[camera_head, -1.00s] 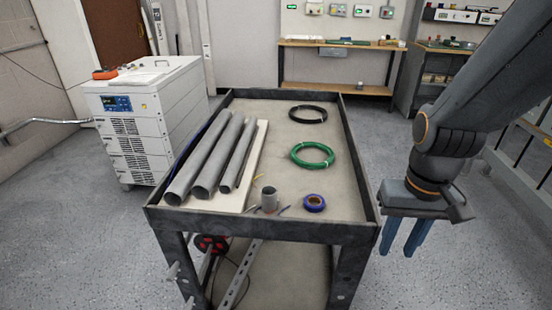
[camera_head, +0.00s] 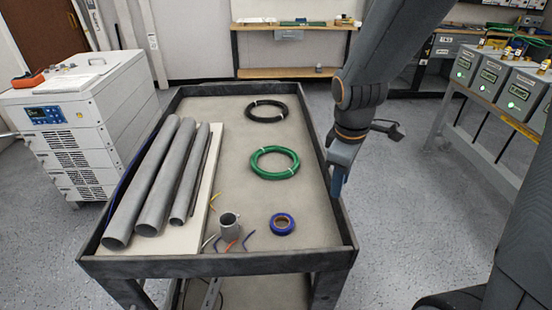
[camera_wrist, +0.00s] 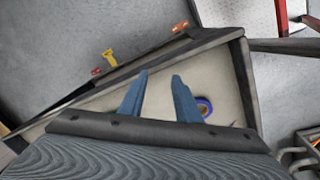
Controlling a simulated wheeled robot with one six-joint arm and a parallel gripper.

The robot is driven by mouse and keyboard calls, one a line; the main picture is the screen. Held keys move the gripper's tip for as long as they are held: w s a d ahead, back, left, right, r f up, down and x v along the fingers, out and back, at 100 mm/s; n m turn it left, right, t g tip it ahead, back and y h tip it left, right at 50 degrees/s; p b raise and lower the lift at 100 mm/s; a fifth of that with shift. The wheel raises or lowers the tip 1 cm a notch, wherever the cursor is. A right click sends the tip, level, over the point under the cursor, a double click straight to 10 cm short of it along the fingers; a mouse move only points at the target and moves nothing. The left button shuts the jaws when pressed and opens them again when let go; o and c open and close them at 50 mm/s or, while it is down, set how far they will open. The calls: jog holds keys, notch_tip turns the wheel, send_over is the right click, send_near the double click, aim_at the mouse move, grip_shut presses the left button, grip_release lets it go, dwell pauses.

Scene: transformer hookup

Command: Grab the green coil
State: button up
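The green coil (camera_head: 275,149) lies flat on the cart top, right of the middle, with white ties on it. My gripper (camera_head: 338,188) is over the cart's right rim, to the right of the coil and a little nearer the camera. In the wrist view my gripper (camera_wrist: 160,85) has its two blue fingers apart with nothing between them.
The cart (camera_head: 330,229) has a raised dark rim. A black coil (camera_head: 267,117) lies behind the green one. Blue tape (camera_head: 282,224), a grey cup (camera_head: 230,226) and short wires lie in front. Grey pipes (camera_head: 146,190) fill the left side. Green-lit boxes (camera_head: 492,76) stand at right.

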jog(key=w+a+n+t+p, duration=0.2)
jog(key=w+a+n, duration=0.1)
jog(key=w+n, duration=0.8)
jog(key=n+t+p, duration=0.1)
jog(key=n, duration=1.2)
send_near(296, 159)
jog(key=shift+s+d+f, duration=0.1)
jog(key=shift+d+f, duration=0.1)
jog(key=shift+d, duration=0.1)
jog(key=shift+w+f, duration=0.2)
jog(key=shift+f, duration=0.05)
jog(key=b+x, duration=0.1)
jog(key=x, duration=0.6)
jog(key=shift+w+a+f, duration=0.1)
jog(key=shift+a, duration=0.1)
jog(key=shift+c, duration=0.3)
grip_shut()
